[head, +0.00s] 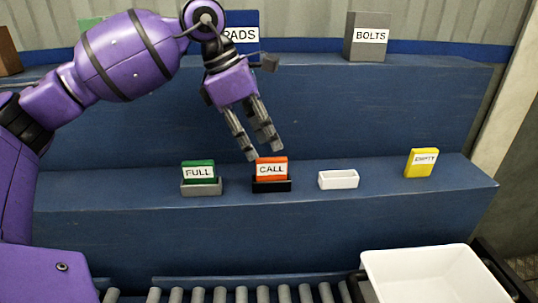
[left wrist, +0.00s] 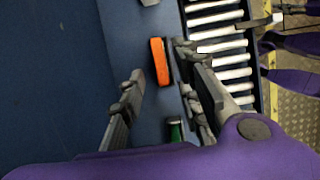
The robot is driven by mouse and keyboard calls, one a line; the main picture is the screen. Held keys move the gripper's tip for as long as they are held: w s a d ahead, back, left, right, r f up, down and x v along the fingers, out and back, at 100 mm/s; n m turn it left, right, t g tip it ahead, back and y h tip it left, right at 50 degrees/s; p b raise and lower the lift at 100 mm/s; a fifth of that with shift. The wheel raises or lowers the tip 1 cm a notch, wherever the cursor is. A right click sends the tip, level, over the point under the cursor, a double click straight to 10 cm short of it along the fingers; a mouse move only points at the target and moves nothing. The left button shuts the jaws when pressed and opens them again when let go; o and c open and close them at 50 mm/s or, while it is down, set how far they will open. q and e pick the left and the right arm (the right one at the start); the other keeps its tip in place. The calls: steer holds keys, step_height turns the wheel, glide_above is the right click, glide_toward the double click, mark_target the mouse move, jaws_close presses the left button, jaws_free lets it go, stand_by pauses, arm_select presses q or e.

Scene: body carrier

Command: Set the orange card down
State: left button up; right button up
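The orange card (head: 271,167), labelled CALL, stands upright in a small black holder (head: 272,186) on the blue lower ledge. My left gripper (head: 264,155) is open and empty just above and behind the card, with its fingers pointing down. In the left wrist view, the orange card (left wrist: 159,62) shows beyond and between the spread fingers (left wrist: 157,80), apart from them. My right gripper is outside the head view. Grey finger-like parts (left wrist: 260,22) and purple arm parts show at the upper right of the left wrist view; their opening is unclear.
A green FULL card (head: 198,172) stands in a grey holder (head: 201,189) to the left. An empty white holder (head: 338,180) and a yellow card (head: 421,163) stand to the right. Conveyor rollers (head: 240,295) and a white tray (head: 425,275) lie in front. A BOLTS box (head: 366,40) is behind.

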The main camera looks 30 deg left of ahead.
arm_select(q)
steer(key=v, duration=0.5)
steer(key=shift+s+a+r, duration=0.1)
steer(key=shift+r, duration=0.25)
